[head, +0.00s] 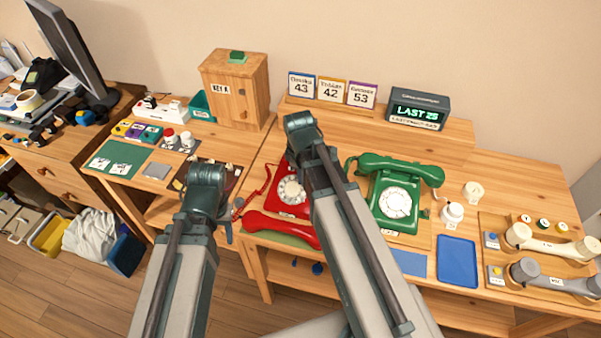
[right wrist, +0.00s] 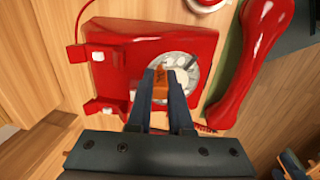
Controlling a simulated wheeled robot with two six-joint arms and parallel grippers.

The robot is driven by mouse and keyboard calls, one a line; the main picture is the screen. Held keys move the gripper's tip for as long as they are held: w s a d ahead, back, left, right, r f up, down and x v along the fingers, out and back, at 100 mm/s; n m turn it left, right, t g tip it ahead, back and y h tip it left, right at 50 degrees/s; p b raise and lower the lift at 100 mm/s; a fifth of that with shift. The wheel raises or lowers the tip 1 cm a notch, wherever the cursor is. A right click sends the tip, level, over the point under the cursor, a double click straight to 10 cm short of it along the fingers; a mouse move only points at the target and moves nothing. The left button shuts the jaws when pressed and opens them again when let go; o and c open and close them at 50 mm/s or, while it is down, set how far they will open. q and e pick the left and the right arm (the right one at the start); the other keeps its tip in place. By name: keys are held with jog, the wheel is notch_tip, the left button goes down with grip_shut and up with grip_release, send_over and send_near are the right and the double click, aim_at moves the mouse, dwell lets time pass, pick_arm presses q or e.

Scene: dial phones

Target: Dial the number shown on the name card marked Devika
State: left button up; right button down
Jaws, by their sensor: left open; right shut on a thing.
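The red dial phone (head: 288,194) stands on the middle table, and its red handset (head: 279,229) lies off the cradle on a green mat. The phone also shows in the right wrist view (right wrist: 130,48), with the handset (right wrist: 252,65) beside it. My right gripper (right wrist: 163,80) is shut on a small orange piece (right wrist: 160,88) at the dial (right wrist: 183,76); contact with the dial is unclear. My left gripper (head: 228,234) is open, left of the handset. The card at left, apparently Devika (head: 301,86), reads 43. The other cards read 42 (head: 331,92) and 53 (head: 361,95).
A green phone (head: 397,195) with its handset on stands to the right. A display (head: 417,110) reads LAST 25. A blue tray (head: 457,262) and cream and grey handsets (head: 550,240) lie further right. A wooden cabinet (head: 236,90) stands at back left.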

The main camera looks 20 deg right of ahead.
jog(key=shift+s, duration=0.15)
jog(key=shift+s+f, duration=0.25)
jog(key=shift+s, duration=0.3)
dwell(0.4)
jog(key=shift+s+a+f+b, duration=0.25)
jog(key=shift+s+b, duration=0.2)
jog(key=shift+s, duration=0.05)
